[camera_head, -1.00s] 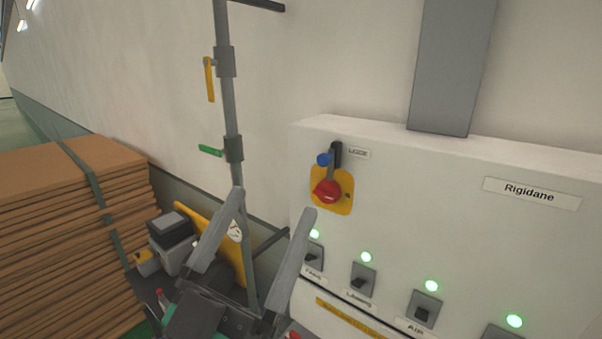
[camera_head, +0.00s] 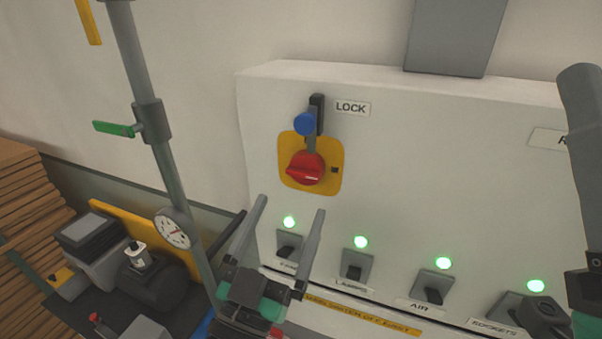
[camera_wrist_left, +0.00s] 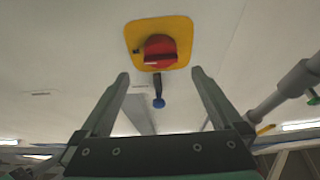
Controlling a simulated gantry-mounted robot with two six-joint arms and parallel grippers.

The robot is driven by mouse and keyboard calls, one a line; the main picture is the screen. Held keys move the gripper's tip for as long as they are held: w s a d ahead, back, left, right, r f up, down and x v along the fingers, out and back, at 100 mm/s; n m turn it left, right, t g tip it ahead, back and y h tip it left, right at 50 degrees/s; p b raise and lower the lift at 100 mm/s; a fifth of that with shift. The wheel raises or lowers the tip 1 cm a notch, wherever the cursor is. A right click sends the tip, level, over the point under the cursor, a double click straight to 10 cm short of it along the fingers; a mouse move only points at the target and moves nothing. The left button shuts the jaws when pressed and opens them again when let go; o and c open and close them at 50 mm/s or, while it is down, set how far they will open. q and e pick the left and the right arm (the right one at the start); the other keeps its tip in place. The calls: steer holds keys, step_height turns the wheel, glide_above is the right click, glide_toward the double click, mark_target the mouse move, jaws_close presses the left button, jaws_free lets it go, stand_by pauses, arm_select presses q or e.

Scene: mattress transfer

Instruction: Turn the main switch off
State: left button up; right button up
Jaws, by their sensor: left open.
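The main switch is a red knob (camera_head: 306,169) on a square yellow plate (camera_head: 331,181) on the white cabinet. A lever with a blue ball (camera_head: 304,124), beside a LOCK label (camera_head: 351,108), sits just above the knob. My left gripper (camera_head: 291,206) is open and empty, below the switch in the head view. In the left wrist view the red knob (camera_wrist_left: 160,50) shows beyond the spread fingertips (camera_wrist_left: 160,76), apart from them. The blue ball (camera_wrist_left: 158,103) shows between the fingers. Part of my right gripper (camera_head: 585,130) shows at the right edge; its opening cannot be judged.
Several small toggle switches (camera_head: 357,264) with lit green lamps line the cabinet's (camera_head: 440,150) lower part, some labels partly hidden. A grey pipe (camera_head: 152,130) with a green-handled valve (camera_head: 114,129) and a gauge (camera_head: 173,229) stands left. Stacked brown boards (camera_head: 20,190) are at far left.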

mark_target(302, 177)
arm_select(q)
steer(key=p+x, duration=0.1)
steer(key=x, duration=0.6)
steer(key=shift+w+r, duration=0.1)
steer(key=shift+w, duration=0.2)
steer(key=c, duration=1.3)
steer(key=shift+c, duration=0.2)
